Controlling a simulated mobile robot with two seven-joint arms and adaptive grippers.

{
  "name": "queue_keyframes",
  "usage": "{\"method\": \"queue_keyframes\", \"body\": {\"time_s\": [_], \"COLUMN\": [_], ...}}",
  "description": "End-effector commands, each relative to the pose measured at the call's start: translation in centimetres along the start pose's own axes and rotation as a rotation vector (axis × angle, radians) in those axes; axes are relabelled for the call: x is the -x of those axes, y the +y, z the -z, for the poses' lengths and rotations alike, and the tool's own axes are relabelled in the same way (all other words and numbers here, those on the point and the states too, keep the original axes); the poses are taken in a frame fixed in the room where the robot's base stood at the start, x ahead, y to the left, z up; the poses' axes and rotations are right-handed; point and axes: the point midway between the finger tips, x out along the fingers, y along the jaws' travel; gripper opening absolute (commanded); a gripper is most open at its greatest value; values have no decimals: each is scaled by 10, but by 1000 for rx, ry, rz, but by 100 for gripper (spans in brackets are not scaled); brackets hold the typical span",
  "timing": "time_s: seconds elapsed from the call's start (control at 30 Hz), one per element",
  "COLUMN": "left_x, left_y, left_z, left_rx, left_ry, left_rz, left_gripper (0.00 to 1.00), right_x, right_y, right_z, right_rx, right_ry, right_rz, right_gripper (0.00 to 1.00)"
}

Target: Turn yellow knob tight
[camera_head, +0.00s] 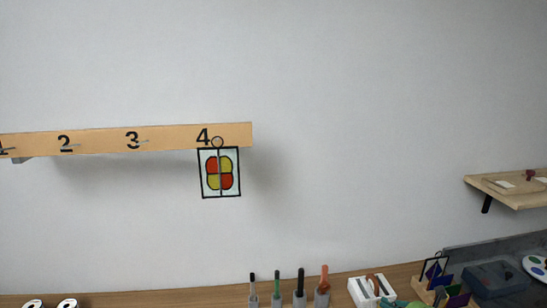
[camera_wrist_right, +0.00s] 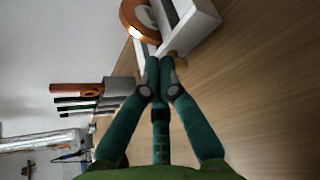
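A small yellow knob (camera_wrist_right: 181,62) shows in the right wrist view on the side of a white holder (camera_wrist_right: 198,22) that carries an orange ring (camera_wrist_right: 140,18). My right gripper's teal fingers (camera_wrist_right: 159,68) are together at their tips, right beside the knob and partly covering it. I see no knob between the fingertips, and contact is unclear. In the head view the white holder (camera_head: 364,291) stands at the bottom edge, with part of my right gripper (camera_head: 390,303) in front of it. The knob cannot be made out there. My left gripper is not in view.
Several upright tools (camera_head: 300,288) stand in grey holders left of the white holder. Coloured pieces in a stand (camera_head: 436,272) and a grey block (camera_head: 497,281) are to the right. A numbered rail (camera_head: 100,141) with a hanging panel (camera_head: 220,172) is on the wall. Bare wood (camera_wrist_right: 265,90) lies right of the gripper in the wrist view.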

Motion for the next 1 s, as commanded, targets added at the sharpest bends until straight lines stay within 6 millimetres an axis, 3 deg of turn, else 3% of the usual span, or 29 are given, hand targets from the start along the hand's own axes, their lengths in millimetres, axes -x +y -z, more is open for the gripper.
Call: {"method": "queue_keyframes", "body": {"time_s": [0.6,1.0], "left_x": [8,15], "left_y": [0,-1], "left_z": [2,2], "left_rx": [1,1], "left_ry": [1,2], "left_rz": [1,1], "left_gripper": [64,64], "right_x": [2,6], "right_y": [-19,-18], "right_z": [6,1], "right_rx": [0,0], "right_ry": [12,15], "right_rz": [16,11], "right_gripper": [0,0]}}
